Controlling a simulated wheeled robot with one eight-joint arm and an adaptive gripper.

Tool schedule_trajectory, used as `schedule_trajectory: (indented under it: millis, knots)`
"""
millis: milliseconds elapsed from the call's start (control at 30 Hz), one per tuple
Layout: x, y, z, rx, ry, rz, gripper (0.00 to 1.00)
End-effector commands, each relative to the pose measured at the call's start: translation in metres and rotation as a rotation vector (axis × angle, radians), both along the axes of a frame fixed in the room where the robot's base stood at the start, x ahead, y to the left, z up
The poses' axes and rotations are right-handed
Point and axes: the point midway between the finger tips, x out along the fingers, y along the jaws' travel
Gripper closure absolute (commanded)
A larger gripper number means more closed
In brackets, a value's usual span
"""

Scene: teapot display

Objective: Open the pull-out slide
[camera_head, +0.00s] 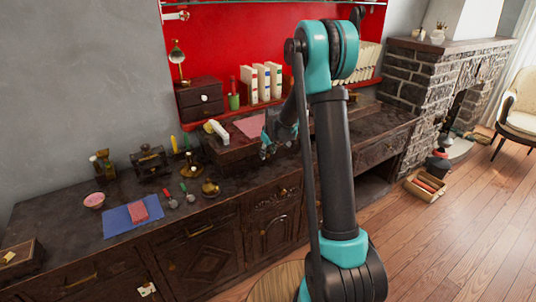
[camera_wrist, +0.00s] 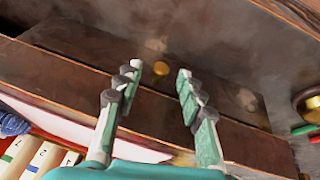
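My gripper (camera_wrist: 158,73) is open, its two green-padded fingers spread with nothing held between them. A dark wooden panel (camera_wrist: 100,50), which looks like the front of the pull-out slide, lies beyond the fingertips in the wrist view. A small round brass knob (camera_wrist: 161,69) shows on it between the fingertips; I cannot tell whether they touch it. In the head view, my gripper (camera_head: 268,148) is at the right front of a low wooden box (camera_head: 232,153) on the cabinet top. My arm hides part of this area, and the slide is hard to make out there.
Pink paper (camera_head: 250,126) lies on the box. White-spined books (camera_head: 262,84) stand on the red shelf behind. A brass bowl (camera_head: 210,188), a blue cloth (camera_head: 124,220) and small tools lie to the left.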

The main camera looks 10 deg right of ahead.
Motion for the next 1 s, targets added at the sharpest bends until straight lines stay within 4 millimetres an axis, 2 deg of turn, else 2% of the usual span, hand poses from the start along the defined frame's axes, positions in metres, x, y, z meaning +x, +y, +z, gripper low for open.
schedule_trajectory:
  millis: [200,467,767,1000]
  knots:
    - [0.0041,0.0009,-0.0097,0.000,0.000,0.000,0.61]
    - [0.0042,0.0008,-0.0101,0.000,0.000,0.000,0.62]
    - [0.0041,0.0007,-0.0099,0.000,0.000,0.000,0.99]
    - [0.0041,0.0009,-0.0098,0.000,0.000,0.000,1.00]
